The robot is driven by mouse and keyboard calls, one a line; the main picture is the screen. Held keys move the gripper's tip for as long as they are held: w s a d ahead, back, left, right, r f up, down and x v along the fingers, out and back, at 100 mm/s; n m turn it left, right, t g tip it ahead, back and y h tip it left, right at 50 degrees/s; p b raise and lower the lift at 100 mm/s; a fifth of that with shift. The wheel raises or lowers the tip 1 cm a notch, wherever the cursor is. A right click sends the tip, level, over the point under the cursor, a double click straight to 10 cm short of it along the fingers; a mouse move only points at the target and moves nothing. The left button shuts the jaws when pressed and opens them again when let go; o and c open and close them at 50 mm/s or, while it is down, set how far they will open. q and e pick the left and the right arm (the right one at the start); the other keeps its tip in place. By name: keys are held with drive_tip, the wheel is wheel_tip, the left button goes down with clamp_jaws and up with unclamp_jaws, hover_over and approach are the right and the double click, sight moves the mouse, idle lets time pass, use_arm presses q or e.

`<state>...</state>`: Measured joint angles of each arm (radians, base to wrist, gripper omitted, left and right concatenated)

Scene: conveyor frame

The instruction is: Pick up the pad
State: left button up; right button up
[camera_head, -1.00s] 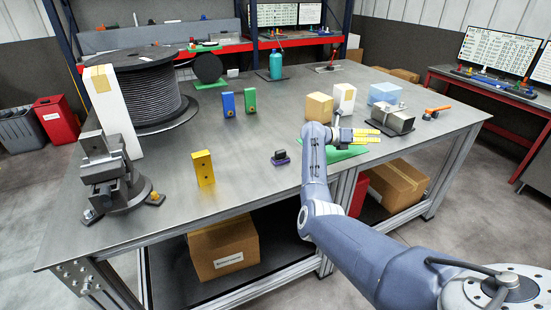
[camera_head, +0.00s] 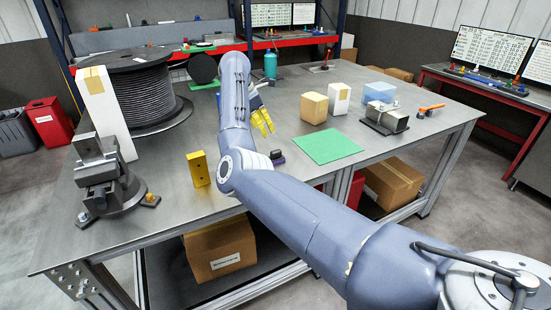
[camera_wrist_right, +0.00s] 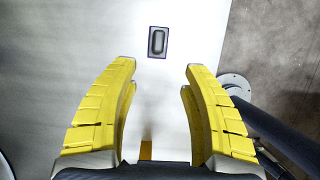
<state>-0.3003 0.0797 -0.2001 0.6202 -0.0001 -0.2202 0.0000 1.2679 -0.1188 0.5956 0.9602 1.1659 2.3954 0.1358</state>
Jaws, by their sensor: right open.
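A flat green square pad (camera_head: 328,147) lies on the grey table, right of my right gripper in the head view. A small dark block with a purple rim (camera_head: 277,158) sits on the table, partly hidden by my right arm. It also shows in the right wrist view (camera_wrist_right: 158,42), beyond the gap between the fingertips and apart from them. My right gripper (camera_head: 262,121) has yellow fingers, spread and empty above the table; the wrist view shows both fingers apart (camera_wrist_right: 161,75). My left gripper is not in view.
A yellow block (camera_head: 198,169) stands left of my right arm. A tan box (camera_head: 314,108), a white box (camera_head: 340,98), a blue box (camera_head: 380,92) and a metal device (camera_head: 385,120) stand at the right. A vise (camera_head: 100,180) and cable spool (camera_head: 143,90) occupy the left.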

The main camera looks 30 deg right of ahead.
sight(276, 151)
drive_tip(key=x, duration=1.3)
drive_tip(key=shift+w+d+f, duration=0.2)
drive_tip(key=shift+d+f, duration=0.05)
drive_tip(key=shift+f, duration=0.05)
drive_tip(key=shift+c, duration=0.4)
clamp_jaws()
